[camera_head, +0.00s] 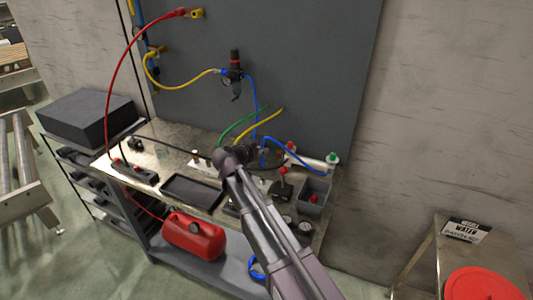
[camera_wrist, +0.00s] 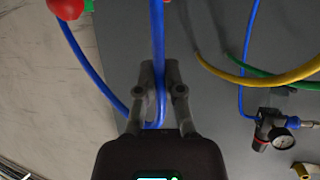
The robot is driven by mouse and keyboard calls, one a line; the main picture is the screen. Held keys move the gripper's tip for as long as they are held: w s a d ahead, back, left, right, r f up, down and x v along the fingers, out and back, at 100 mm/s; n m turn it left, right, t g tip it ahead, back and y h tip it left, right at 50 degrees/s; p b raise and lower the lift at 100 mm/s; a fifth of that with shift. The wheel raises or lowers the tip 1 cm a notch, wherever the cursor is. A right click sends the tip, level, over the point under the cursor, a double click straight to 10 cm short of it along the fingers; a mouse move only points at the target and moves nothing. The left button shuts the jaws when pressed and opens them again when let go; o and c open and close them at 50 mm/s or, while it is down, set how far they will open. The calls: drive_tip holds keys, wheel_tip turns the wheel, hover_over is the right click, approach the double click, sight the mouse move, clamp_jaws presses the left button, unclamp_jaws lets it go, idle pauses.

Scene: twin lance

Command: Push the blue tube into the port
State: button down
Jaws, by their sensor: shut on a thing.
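The blue tube (camera_head: 293,146) arcs above the right part of the bench, from my gripper toward the cylinder with red and green caps. In the wrist view the blue tube (camera_wrist: 158,35) passes between my fingertips, then bends below them and loops up to the left. My gripper (camera_wrist: 160,70) is shut on the tube. In the head view my gripper (camera_head: 260,152) is over the back of the bench, and my wrist partly hides it. I cannot clearly make out the port; the fittings behind my arm are small and partly hidden.
Green (camera_head: 240,124) and yellow (camera_head: 262,124) tubes rise close behind my gripper. A regulator (camera_head: 235,72) hangs on the grey panel (camera_head: 310,60). The bench holds a black tray (camera_head: 190,192), a grey bin (camera_head: 314,196) and a red-knobbed lever (camera_head: 282,185).

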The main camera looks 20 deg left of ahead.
drive_tip(key=shift+f, duration=0.1)
drive_tip(key=shift+f+b, duration=2.8)
drive_tip(key=shift+b, duration=0.1)
drive_tip(key=shift+w, duration=0.1)
drive_tip(key=shift+f+b, duration=1.5)
drive_tip(key=shift+b, duration=0.05)
idle(0.4)
drive_tip(key=c, duration=0.7)
unclamp_jaws()
drive_tip(key=shift+r, duration=0.15)
wheel_tip(320, 180, up, 8)
drive_tip(key=p, duration=0.9)
drive_tip(key=shift+r, duration=0.25)
